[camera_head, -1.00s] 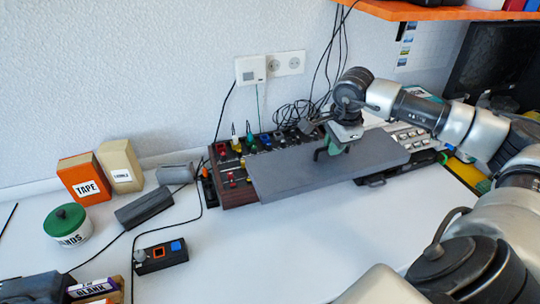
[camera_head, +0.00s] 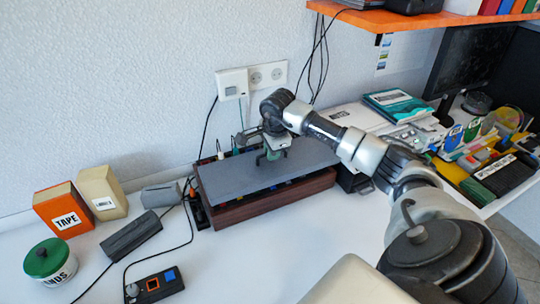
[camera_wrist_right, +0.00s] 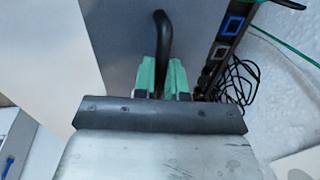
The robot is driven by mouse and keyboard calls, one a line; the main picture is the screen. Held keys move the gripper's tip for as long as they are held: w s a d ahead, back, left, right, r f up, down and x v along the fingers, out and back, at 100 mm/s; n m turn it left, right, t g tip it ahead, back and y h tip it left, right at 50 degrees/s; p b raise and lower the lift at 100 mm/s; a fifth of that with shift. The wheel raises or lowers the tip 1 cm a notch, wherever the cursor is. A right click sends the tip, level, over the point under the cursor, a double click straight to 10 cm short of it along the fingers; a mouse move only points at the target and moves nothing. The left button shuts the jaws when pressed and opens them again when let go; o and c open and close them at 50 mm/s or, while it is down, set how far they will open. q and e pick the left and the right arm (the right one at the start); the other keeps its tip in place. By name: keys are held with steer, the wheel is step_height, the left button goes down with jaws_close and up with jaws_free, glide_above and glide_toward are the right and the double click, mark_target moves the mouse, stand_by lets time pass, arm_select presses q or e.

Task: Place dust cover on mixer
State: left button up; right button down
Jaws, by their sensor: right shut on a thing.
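The dust cover (camera_head: 235,186) is a flat grey panel with a dark handle on top. It lies over the mixer (camera_head: 265,202), a dark wood-sided box with coloured knobs and plugs, covering most of its top. Some plugs show along the back edge and under the front edge. My right gripper (camera_head: 275,150) is above the cover, its green fingers shut on the handle. The right wrist view shows the fingers (camera_wrist_right: 162,78) around the dark handle (camera_wrist_right: 162,40), with the grey cover (camera_wrist_right: 115,40) beneath. I cannot tell whether the cover touches the mixer all round. My left gripper is not in view.
An orange tape box (camera_head: 62,210), a beige box (camera_head: 102,193), a green-lidded jar (camera_head: 48,260) and dark devices (camera_head: 131,234) stand at left. Cables run beside the mixer. Books (camera_head: 398,104) and a cluttered colourful rack (camera_head: 480,160) are at right.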

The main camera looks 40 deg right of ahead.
mark_target(271, 162)
steer(key=shift+w+a+f, duration=0.1)
steer(key=shift+w+f, duration=0.2)
steer(key=shift+w, duration=0.05)
step_height(271, 162, down, 4)
steer(key=shift+r+p, duration=0.1)
steer(key=shift+p, duration=0.35)
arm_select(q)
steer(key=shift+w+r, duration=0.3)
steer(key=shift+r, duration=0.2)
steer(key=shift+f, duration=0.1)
arm_select(e)
steer(key=c, duration=1.2)
jaws_free()
